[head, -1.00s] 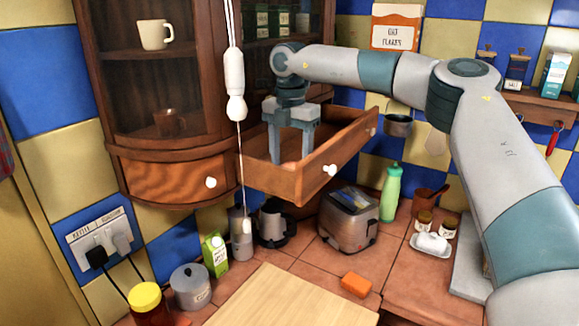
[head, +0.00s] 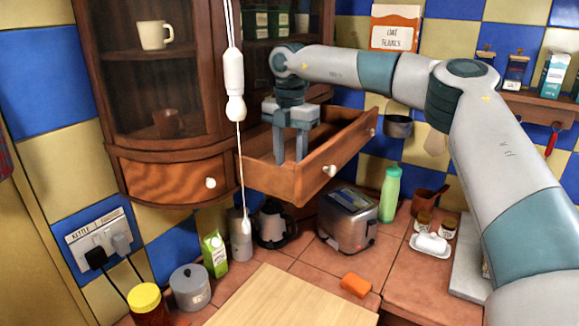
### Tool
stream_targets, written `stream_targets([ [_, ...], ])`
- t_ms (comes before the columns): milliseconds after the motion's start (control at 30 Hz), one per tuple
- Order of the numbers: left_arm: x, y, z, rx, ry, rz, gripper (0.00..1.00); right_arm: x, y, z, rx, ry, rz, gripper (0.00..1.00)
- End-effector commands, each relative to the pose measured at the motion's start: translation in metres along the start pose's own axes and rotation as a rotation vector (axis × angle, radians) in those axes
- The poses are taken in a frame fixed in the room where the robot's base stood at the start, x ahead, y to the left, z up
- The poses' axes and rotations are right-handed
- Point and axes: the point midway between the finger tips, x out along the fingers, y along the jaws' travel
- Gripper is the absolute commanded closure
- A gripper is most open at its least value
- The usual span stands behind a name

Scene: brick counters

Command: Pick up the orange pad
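The drawer's front hides part of the drawer's inside. My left gripper is not in view.
A toaster (head: 347,216) stands behind the pad, with a green bottle (head: 390,193) to its right. A white dish (head: 431,245) and jars sit further right. A wooden board (head: 290,300) fills the front. A pull cord (head: 235,85) hangs left of the drawer.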

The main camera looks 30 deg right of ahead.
Motion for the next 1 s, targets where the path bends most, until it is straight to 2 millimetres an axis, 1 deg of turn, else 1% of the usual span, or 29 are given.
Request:
stream_targets([
  [133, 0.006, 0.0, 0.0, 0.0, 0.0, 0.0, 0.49, -0.008, 0.001, 0.0, 0.001, -0.001, 0.003, 0.85],
  [267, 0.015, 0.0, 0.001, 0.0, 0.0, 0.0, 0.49, -0.023, 0.001, 0.0, 0.0, -0.001, 0.004, 0.85],
  [400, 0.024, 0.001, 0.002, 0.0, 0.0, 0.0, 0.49, -0.046, 0.001, 0.0, 0.001, -0.001, 0.004, 0.85],
  [600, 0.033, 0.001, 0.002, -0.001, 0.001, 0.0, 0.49, -0.079, 0.001, 0.0, 0.001, 0.0, 0.002, 0.85],
  [700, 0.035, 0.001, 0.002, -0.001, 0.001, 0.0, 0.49, -0.09, 0.001, 0.0, 0.0, 0.0, 0.001, 0.85],
  [833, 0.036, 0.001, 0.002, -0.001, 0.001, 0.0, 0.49, -0.097, 0.0, 0.0, 0.0, 0.0, 0.0, 0.85],
  [1000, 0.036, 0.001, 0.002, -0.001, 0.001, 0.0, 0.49, -0.099, 0.0, 0.0, -0.001, 0.0, -0.001, 0.85],
])
